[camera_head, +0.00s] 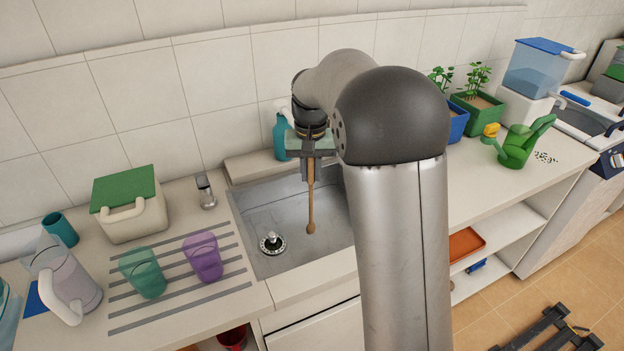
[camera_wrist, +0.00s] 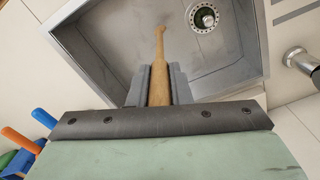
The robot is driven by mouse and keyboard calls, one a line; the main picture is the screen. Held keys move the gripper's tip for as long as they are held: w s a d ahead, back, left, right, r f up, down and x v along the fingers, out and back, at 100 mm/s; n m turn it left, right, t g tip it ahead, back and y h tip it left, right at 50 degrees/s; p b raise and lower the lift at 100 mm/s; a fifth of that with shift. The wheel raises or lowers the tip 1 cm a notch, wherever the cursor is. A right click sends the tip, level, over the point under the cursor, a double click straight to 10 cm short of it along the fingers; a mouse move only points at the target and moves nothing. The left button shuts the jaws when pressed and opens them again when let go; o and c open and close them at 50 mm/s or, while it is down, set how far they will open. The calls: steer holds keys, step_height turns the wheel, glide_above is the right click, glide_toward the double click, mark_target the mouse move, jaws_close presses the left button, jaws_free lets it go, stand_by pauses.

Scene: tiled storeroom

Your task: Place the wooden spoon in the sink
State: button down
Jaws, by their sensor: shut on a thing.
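The wooden spoon (camera_head: 310,205) hangs upright from my gripper (camera_head: 309,172), with its bowl end down over the metal sink (camera_head: 278,212). In the wrist view, the spoon (camera_wrist: 159,65) is between the two grey fingers of my gripper (camera_wrist: 159,85), which are shut on its handle. The sink (camera_wrist: 110,55) lies beyond it, with a round drain (camera_wrist: 203,17). I cannot tell whether the spoon's lower end touches the sink bottom.
A faucet (camera_head: 206,192) stands at the sink's left. A teal cup (camera_head: 142,272), a purple cup (camera_head: 203,257) and a pitcher (camera_head: 66,283) stand further left. A teal bottle (camera_head: 281,138) is behind the sink. A green watering can (camera_head: 520,143) stands on the right counter.

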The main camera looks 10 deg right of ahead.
mark_target(312, 182)
steer(key=f, duration=0.3)
steer(key=shift+w+d+f, duration=0.3)
steer(key=shift+w+f, duration=0.05)
steer(key=shift+w, duration=0.05)
steer(key=shift+f, duration=0.2)
steer(key=shift+f, duration=0.25)
steer(key=c, duration=1.3)
jaws_free()
steer(key=shift+r, duration=0.1)
